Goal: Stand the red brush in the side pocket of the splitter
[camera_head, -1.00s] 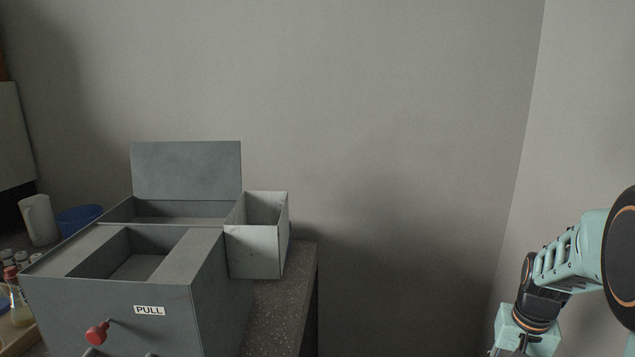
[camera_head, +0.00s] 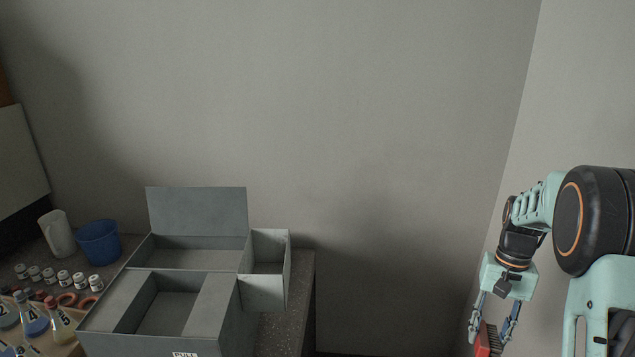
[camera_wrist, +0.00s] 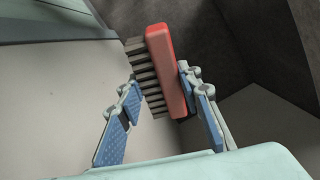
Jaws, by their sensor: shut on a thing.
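My gripper (camera_head: 490,335) is at the lower right of the head view, well to the right of the bench and off its edge. It is shut on the red brush (camera_head: 488,338). In the wrist view the brush (camera_wrist: 168,70) lies between the blue-padded fingers (camera_wrist: 160,110), its dark bristles facing left. The grey splitter (camera_head: 210,318) stands on the bench with its lid raised at the back. Its side pocket (camera_head: 263,292), an open-topped box on the right side, looks empty, though its floor is partly hidden.
A blue cup (camera_head: 99,243), a white mug (camera_head: 57,234), several small vials (camera_head: 63,277) and stoppered flasks (camera_head: 62,325) stand left of the splitter. A narrow bare strip of bench (camera_head: 298,290) runs right of the pocket. Between bench and gripper is open space before the wall.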

